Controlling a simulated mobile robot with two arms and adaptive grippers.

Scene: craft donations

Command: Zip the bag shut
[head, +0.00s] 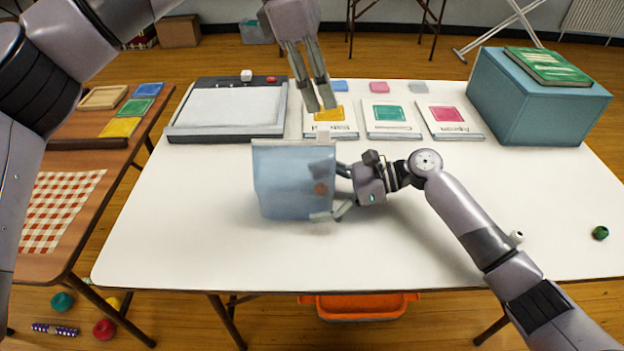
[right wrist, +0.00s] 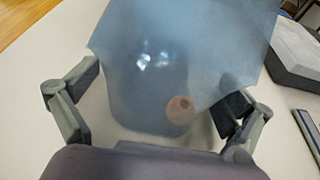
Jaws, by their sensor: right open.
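A translucent blue bag (head: 285,185) stands upright near the middle of the white table, with a pale strip along its top edge and a small white tab (head: 322,135) at the right of that edge. A small orange-brown ring-like thing shows through the bag's wall in the right wrist view (right wrist: 180,109). My right gripper (head: 332,192) is open at the bag's right side, its fingers apart on either side of the bag in the right wrist view (right wrist: 155,105). My left gripper (head: 319,102) hangs above and behind the bag, its fingers close together and empty.
A grey flat device (head: 228,108) and several labelled cards (head: 392,120) lie behind the bag. A teal box (head: 540,100) with a green book (head: 547,65) stands back right. A green bead (head: 600,233) and a white bead (head: 516,237) lie right. The front table is clear.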

